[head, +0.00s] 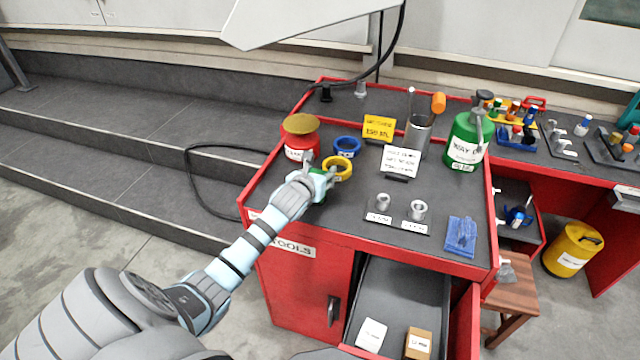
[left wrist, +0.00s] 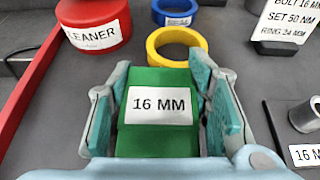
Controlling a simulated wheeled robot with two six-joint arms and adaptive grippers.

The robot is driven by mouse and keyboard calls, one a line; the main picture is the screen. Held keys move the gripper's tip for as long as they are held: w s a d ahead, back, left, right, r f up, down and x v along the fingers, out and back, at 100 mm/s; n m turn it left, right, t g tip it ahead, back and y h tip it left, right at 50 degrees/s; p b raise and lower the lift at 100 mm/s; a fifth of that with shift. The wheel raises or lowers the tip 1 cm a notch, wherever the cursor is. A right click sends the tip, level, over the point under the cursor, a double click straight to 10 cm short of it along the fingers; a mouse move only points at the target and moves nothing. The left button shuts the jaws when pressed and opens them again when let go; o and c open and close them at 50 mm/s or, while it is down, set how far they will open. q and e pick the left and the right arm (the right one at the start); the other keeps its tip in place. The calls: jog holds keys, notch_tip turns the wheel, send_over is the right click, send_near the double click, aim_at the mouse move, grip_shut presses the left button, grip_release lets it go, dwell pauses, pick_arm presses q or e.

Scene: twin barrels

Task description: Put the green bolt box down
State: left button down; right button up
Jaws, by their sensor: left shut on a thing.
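The green bolt box (left wrist: 158,140) has a white label reading 16 MM and sits between the fingers of my left gripper (left wrist: 155,85) in the left wrist view. The gripper is shut on its two sides. In the head view my left gripper (head: 318,181) is over the left part of the red bench's grey top, and hides most of the box. I cannot tell whether the box touches the top. A yellow ring (head: 338,169) is just beyond the box, with a blue ring (head: 346,146) behind it. My right gripper is not in view.
A red cleaner tin (head: 300,139) stands behind left of the gripper. An open drawer (head: 400,290) is below. Bare top lies before the sign cards.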

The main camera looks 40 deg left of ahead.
pick_arm(q)
notch_tip(320, 180, down, 2)
jog(key=shift+s+a+r, duration=0.1)
jog(key=shift+s+r, duration=0.05)
jog(key=shift+s, duration=0.15)
jog(key=c, duration=0.8)
grip_release()
jog(key=shift+f, duration=0.2)
jog(key=shift+c, duration=0.2)
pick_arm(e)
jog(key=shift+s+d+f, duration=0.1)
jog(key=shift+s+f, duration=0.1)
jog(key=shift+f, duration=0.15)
pick_arm(q)
jog(key=shift+r, duration=0.15)
